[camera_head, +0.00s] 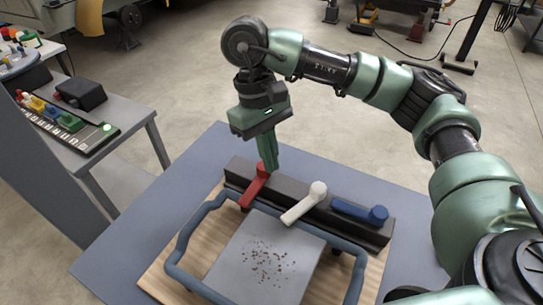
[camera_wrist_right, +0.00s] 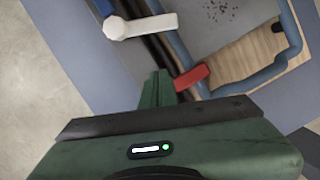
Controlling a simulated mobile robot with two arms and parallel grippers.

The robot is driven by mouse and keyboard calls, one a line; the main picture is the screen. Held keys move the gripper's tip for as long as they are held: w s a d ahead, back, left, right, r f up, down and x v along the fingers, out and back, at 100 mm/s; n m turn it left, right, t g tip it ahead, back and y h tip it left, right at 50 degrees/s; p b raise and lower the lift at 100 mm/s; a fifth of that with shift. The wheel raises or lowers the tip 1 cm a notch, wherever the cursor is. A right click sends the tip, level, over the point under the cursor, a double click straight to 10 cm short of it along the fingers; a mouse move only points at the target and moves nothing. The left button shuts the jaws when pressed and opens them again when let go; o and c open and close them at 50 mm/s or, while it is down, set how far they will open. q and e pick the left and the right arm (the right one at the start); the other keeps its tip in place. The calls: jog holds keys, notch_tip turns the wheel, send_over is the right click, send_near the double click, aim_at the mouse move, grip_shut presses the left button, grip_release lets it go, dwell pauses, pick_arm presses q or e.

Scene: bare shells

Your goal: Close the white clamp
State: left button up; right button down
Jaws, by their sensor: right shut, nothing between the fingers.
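The white clamp (camera_head: 303,203) is a lever in the middle of a dark block. Its round knob end is on the block and its arm points toward the lower left, reaching the edge of the grey plate. It also shows in the right wrist view (camera_wrist_right: 150,26), at upper left. My right gripper (camera_head: 269,168) points down, shut and empty, at the red lever's (camera_head: 253,189) upper end, left of the white clamp and apart from it. In the right wrist view the fingers (camera_wrist_right: 159,76) end beside the red lever (camera_wrist_right: 191,77); whether they touch is unclear. My left gripper is out of view.
A blue lever (camera_head: 352,209) lies along the dark block (camera_head: 325,217) at right. A grey plate (camera_head: 262,262) with brown specks lies on a wooden board, framed by a blue-grey tube (camera_head: 183,243). A side table with a button panel (camera_head: 65,120) stands at left.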

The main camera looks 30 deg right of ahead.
aim_at(305, 203)
jog(key=p+x, duration=0.1)
jog(key=x, duration=0.4)
jog(key=shift+s+f, duration=0.1)
jog(key=shift+f, duration=0.3)
jog(key=s, duration=0.1)
jog(key=s+d+p, duration=0.1)
jog(key=s, duration=0.1)
jog(key=shift+s, duration=0.1)
jog(key=shift+s+f+p, duration=0.15)
jog(key=shift+s+p, duration=0.15)
jog(key=shift+s, duration=0.05)
